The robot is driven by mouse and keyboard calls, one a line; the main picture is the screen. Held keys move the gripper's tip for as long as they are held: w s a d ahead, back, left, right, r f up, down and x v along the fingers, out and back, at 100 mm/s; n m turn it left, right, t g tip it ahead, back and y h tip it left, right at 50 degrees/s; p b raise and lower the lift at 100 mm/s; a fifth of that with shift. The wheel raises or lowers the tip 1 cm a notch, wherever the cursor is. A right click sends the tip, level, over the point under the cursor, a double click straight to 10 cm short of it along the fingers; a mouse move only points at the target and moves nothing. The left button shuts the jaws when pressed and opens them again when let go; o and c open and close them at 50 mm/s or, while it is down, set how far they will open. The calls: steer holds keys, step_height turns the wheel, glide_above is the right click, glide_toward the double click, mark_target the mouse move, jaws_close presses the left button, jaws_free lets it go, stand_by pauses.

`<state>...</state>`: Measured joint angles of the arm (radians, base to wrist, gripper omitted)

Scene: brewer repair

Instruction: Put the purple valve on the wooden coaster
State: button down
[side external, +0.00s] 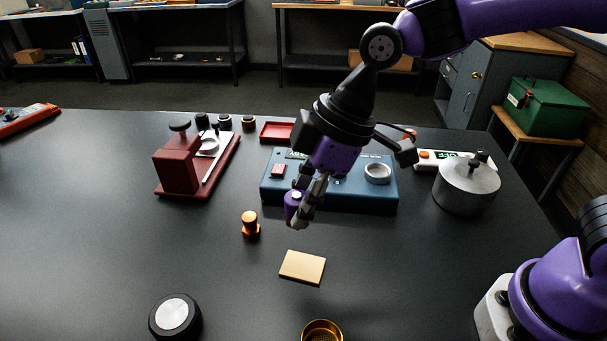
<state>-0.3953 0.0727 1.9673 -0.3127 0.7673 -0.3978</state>
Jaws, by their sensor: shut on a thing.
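The purple valve (291,205) is held between the fingertips of my gripper (299,209), in the middle of the side external view. It appears to hang above the table, in front of the blue box; its exact height is hard to tell. Part of the valve is hidden by the fingers. The wooden coaster (302,267) is a pale, flat rectangle on the dark table, below the gripper in the picture. Its top is bare, and the valve is apart from it.
An orange valve-like part (250,225) stands left of the gripper. A blue box (329,185) is behind it. A black round piece (175,316) and a gold cup (322,331) are at the front. A metal pot (466,187) stands right. The table around the coaster is clear.

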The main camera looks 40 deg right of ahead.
steer(key=s+a+n+g, duration=0.1)
steer(key=s+a+n, duration=0.3)
steer(key=s, duration=0.4)
glide_above(297, 269)
steer(key=d, duration=0.2)
steer(key=shift+n+g+y, duration=0.3)
steer(key=shift+n+y, duration=0.1)
step_height(297, 269, down, 8)
steer(key=shift+s+a+r, duration=0.1)
steer(key=shift+r, duration=0.1)
steer(key=shift+f, duration=1.85)
steer(key=shift+f, duration=0.2)
steer(key=c, duration=0.5)
jaws_free()
